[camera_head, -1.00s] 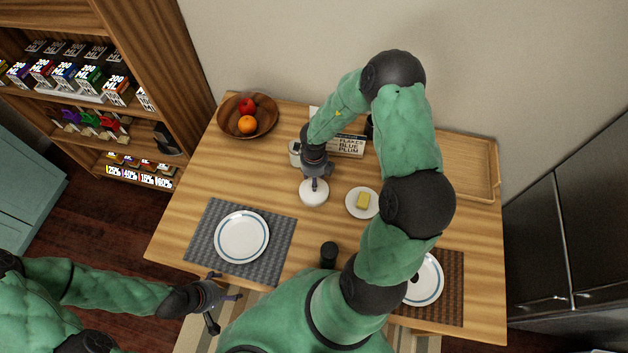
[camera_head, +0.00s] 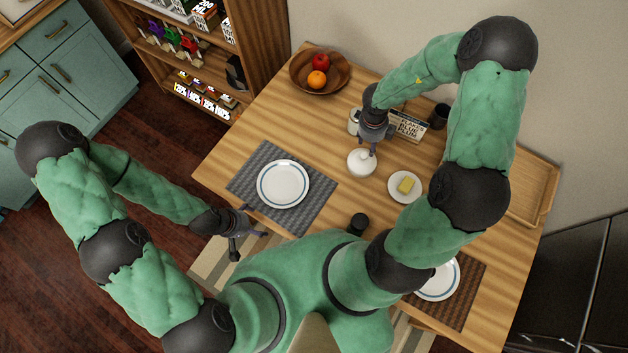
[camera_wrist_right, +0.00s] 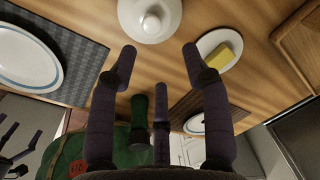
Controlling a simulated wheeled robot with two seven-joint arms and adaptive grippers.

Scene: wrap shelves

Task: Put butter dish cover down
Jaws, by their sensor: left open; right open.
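The white butter dish cover (camera_head: 361,164), round with a knob on top, stands upright on the bare wood of the table. It also shows at the top of the right wrist view (camera_wrist_right: 149,20). The butter dish (camera_head: 394,192), a small white plate with a yellow block of butter (camera_head: 406,185), is uncovered to the right of the cover. My left gripper (camera_head: 254,222) is open and empty by the table's front left edge.
A plate (camera_head: 283,184) on a grey mat is to the left. Behind the cover are a canister (camera_head: 354,121), a sign (camera_head: 406,127) and a dark cup (camera_head: 438,116). A fruit bowl (camera_head: 297,72) is at the back left.

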